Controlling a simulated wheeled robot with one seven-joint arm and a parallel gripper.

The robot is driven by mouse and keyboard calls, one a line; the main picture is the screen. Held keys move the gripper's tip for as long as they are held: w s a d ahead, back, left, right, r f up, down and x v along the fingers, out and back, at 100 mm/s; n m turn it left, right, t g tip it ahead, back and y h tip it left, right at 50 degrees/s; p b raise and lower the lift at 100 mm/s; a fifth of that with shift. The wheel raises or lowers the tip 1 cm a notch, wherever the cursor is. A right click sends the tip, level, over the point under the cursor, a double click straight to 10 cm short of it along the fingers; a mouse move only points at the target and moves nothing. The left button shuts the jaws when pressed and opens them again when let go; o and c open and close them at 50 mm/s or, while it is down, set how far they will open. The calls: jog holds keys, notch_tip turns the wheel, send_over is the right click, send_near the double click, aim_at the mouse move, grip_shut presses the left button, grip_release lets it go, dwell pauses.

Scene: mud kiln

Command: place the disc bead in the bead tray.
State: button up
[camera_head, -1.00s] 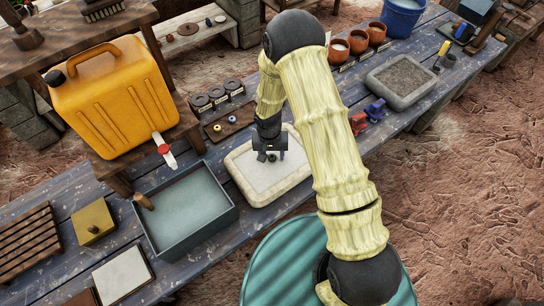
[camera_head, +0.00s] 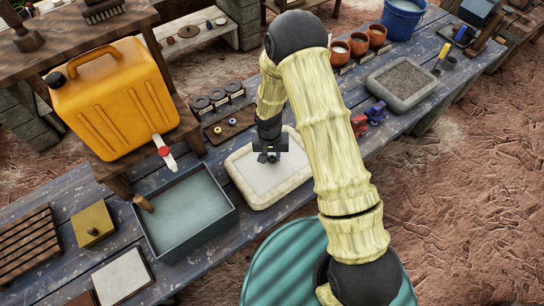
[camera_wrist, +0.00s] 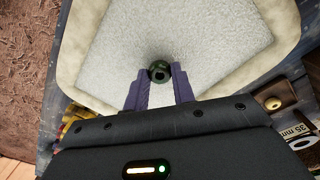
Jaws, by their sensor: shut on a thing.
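A small dark green bead with a hole (camera_wrist: 160,72) sits between the fingertips of my gripper (camera_wrist: 160,78) in the wrist view. My gripper is shut on it. In the head view my gripper (camera_head: 267,156) is over the pale, round-cornered tray (camera_head: 284,187) with a white, grainy bed; the bead is too small to make out clearly there. I cannot tell by sight which tray is the bead tray.
A water basin (camera_head: 222,232) stands left of the pale tray, with a yellow jerrycan (camera_head: 115,98) behind. Red and blue clamps (camera_head: 374,112) and a grey tray (camera_head: 402,82) are to the right.

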notch_tip(320, 180, up, 9)
jog(key=b, duration=0.2)
jog(key=shift+r, duration=0.2)
dwell(0.5)
